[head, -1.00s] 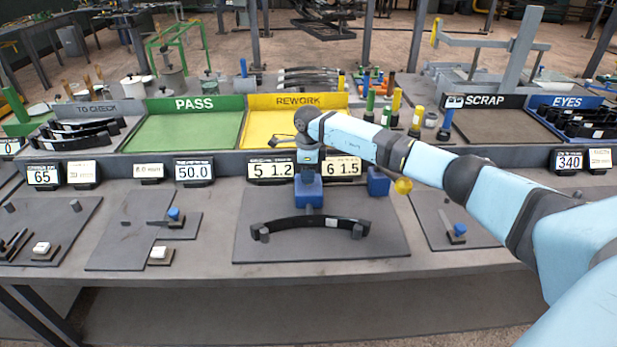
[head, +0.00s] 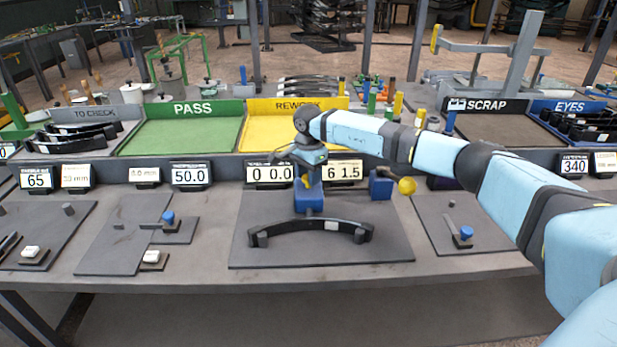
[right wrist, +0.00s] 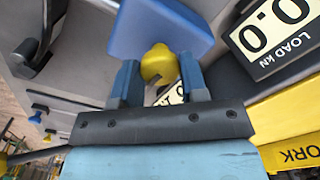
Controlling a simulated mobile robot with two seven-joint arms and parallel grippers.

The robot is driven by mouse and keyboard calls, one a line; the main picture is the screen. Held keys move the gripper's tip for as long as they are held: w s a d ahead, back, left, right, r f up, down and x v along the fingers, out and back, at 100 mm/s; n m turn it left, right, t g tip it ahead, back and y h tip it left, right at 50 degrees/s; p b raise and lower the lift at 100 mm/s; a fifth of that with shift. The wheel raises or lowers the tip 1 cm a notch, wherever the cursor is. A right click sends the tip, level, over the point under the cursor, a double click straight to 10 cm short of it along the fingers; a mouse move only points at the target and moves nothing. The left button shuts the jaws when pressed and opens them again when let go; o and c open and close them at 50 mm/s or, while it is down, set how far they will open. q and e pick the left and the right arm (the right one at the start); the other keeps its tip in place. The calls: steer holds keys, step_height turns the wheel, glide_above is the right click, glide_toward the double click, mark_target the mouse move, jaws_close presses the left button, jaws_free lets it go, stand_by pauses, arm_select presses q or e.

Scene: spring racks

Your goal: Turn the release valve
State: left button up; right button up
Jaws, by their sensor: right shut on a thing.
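The release valve shows as a yellow knob (right wrist: 158,62) beside a blue block (right wrist: 160,28) in the right wrist view. My right gripper (right wrist: 158,84) has its two blue fingers on either side of the knob and is shut on it. In the head view my right gripper (head: 311,170) is at the blue press body (head: 308,200), where the arm hides much of it. The load display (head: 270,173) reads 0 and 0.0 in the head view. My left gripper is not in view.
A dark curved spring (head: 312,226) lies on the grey plate (head: 320,252) in front of the press. A lever with a yellow ball (head: 407,186) stands right of it. Several displays line the bench. Green PASS (head: 180,137) and yellow REWORK trays (head: 265,138) lie behind.

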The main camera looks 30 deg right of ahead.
steer(key=shift+n, duration=0.4)
steer(key=o, duration=0.9)
steer(key=shift+r, duration=0.1)
steer(key=shift+r, duration=0.4)
step_height(320, 180, up, 13)
steer(key=shift+f, duration=0.1)
